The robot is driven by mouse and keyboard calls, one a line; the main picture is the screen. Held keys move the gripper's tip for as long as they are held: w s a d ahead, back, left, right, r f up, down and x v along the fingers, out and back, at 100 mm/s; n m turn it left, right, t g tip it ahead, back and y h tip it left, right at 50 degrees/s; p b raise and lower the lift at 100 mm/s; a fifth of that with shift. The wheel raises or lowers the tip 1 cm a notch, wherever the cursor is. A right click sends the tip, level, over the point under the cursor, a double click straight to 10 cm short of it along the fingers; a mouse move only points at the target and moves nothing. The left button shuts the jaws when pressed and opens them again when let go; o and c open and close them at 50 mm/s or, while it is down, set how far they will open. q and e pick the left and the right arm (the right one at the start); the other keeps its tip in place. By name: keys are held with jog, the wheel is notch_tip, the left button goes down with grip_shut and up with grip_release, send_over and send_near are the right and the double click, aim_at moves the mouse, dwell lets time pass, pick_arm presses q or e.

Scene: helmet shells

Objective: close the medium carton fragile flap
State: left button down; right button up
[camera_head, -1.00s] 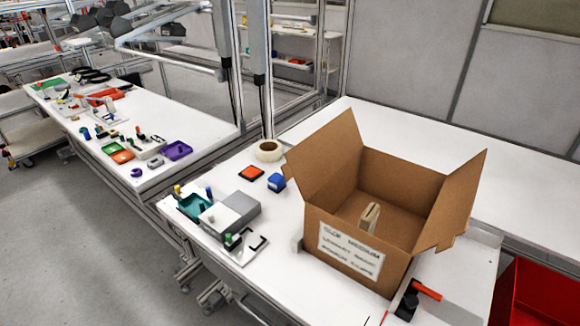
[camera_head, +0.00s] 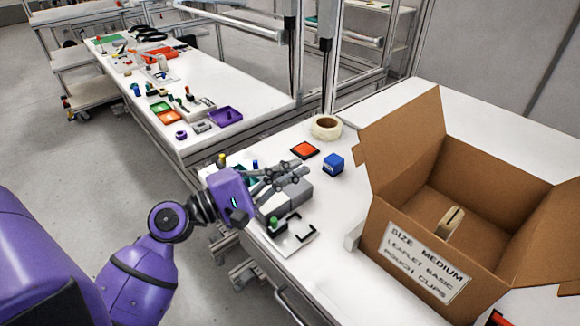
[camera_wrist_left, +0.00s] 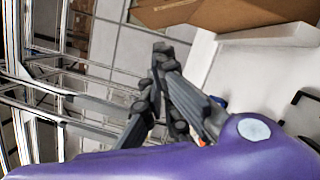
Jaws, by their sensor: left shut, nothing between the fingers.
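The medium carton (camera_head: 460,190) stands open on the white table at the right, partly cut off by the picture edge. Its label (camera_head: 425,262) reads "SIZE MEDIUM". Its left flap (camera_head: 402,138) stands up and leans outward; another flap (camera_head: 548,235) is raised at the right. I see no fragile marking on either. A tan slotted piece (camera_head: 450,222) lies inside. My left gripper (camera_head: 298,172) is shut and empty, left of the carton and apart from it, over the grey block. The left wrist view shows its fingers (camera_wrist_left: 160,50) below the carton's edge (camera_wrist_left: 240,12). My right gripper is out of view.
A grey block (camera_head: 286,200) and a small tray with a green knob (camera_head: 273,223) sit under my left gripper. Free table shows behind the carton.

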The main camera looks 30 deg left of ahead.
pick_arm(q)
jog(key=w+d+r+p, duration=0.2)
jog(key=w+d+p, duration=0.1)
jog(key=d, duration=0.4)
jog(key=shift+w+r, duration=0.25)
jog(key=shift+w, duration=0.5)
jog(key=shift+w, duration=0.1)
